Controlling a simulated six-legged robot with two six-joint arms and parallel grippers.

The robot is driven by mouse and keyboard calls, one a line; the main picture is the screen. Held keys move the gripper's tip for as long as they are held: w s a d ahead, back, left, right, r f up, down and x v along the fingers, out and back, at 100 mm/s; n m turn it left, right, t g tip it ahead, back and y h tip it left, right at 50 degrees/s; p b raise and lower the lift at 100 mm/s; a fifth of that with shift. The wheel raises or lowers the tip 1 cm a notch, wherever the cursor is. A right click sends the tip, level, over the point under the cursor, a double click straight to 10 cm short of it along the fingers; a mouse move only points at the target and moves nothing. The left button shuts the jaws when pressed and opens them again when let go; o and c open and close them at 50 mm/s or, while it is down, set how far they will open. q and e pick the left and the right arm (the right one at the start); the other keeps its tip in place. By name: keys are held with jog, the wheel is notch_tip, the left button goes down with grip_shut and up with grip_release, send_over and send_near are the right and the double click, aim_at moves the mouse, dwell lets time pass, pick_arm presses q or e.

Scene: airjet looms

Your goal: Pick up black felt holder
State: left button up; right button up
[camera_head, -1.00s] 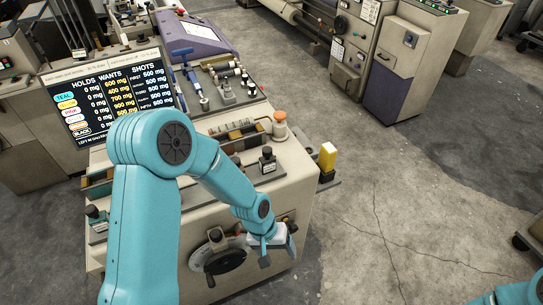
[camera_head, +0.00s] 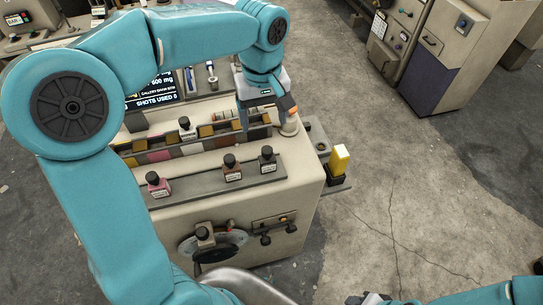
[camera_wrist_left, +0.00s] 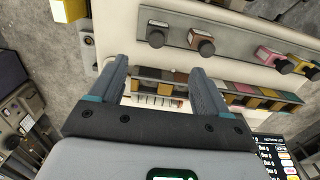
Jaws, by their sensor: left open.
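A row of holders with coloured faces (camera_head: 190,149), among them yellow, pink and brown, lies along the bench top. In the left wrist view, the row's near end, with a dark block (camera_wrist_left: 150,72) and a brown one, shows between my fingers. I cannot tell surely which is the black felt holder; the arm and gripper hide part of the row. My left gripper (camera_head: 262,122) is open over the row's right end, fingers pointing down. It also shows in the left wrist view (camera_wrist_left: 158,68), with nothing held. A dark piece of my right gripper (camera_head: 372,298) shows at the bottom edge.
A yellow block (camera_head: 339,158) sits on a side shelf. Open floor lies right.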

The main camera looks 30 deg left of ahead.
aim_at(264, 151)
pick_arm(q)
jog(key=f, duration=1)
jog(key=shift+s+d+f, duration=0.1)
jog(key=shift+s+f, duration=0.15)
jog(key=shift+f, duration=0.05)
jog(key=shift+w+f, duration=0.15)
jog(key=shift+f, duration=0.15)
jog(key=f, duration=0.1)
jog(key=f+p, duration=0.1)
jog(key=f, duration=0.2)
jog(key=shift+w+f, duration=0.3)
jog(key=shift+w, duration=0.1)
jog(key=shift+f, duration=0.25)
jog(key=shift+w, duration=0.1)
jog(key=c, duration=1.1)
jog(key=shift+r, duration=0.15)
